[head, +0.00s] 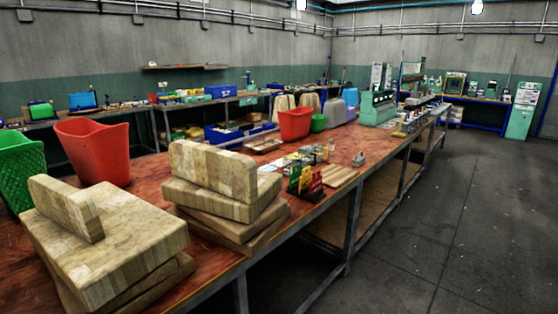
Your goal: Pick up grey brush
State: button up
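A small grey object with an upright part (358,160) sits near the front edge of the long reddish workbench (335,205). It may be the grey brush, but it is too small to tell for sure. It stands just right of a flat wooden board (340,176). Nothing is seen covering it. My gripper and arm do not show in the head view.
Wooden blocks (110,240) and a second block stack (215,190) fill the near bench. Colored small items (305,182), a red bin (92,148) and a farther red bin (294,123) stand on it. The grey floor (455,220) to the right is clear.

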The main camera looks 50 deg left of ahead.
aim_at(357, 162)
jog(key=u, duration=1.4)
jog(key=i+l+u, duration=0.25)
jog(key=i+l, duration=0.5)
jog(key=i, duration=0.4)
jog(key=i+l+u, duration=0.3)
jog(key=i+l, duration=0.65)
jog(key=i, duration=0.15)
